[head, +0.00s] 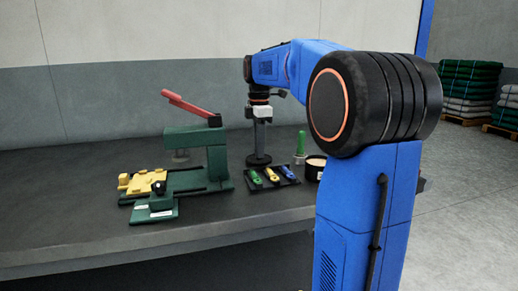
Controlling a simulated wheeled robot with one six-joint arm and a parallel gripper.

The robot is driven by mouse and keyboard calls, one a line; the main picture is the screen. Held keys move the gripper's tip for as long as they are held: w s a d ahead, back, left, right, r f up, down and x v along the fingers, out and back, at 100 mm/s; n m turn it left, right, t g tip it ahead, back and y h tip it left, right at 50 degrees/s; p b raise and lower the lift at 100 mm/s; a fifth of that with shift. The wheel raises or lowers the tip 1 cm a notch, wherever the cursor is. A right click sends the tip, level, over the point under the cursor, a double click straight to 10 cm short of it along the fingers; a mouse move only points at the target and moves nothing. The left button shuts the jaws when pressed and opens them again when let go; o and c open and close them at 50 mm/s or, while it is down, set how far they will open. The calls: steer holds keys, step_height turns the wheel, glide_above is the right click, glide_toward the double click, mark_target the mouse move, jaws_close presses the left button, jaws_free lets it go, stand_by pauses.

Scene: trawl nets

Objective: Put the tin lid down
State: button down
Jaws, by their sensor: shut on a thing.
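The tin lid (257,160) is a dark, round, flat disc at the lower end of my gripper (259,150). My gripper points straight down and is shut on the lid; the fingertips are small here. The lid looks level and is at or just above the dark worktop (90,225); I cannot tell whether it touches. A dark, round, open tin (314,171) with pale contents stands to the right, partly hidden behind my blue arm.
A green press (215,155) with a red lever stands left of my gripper, with a yellow fixture (142,183) beside it. A black tray (288,178) of green, yellow and blue tools lies in front. A green-handled tool (301,145) stands near the tin. The worktop's front left is clear.

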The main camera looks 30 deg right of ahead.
steer(key=shift+f, duration=0.2)
steer(key=c, duration=1.6)
jaws_free()
steer(key=shift+f, duration=0.1)
step_height(320, 180, up, 12)
steer(key=shift+r, duration=0.2)
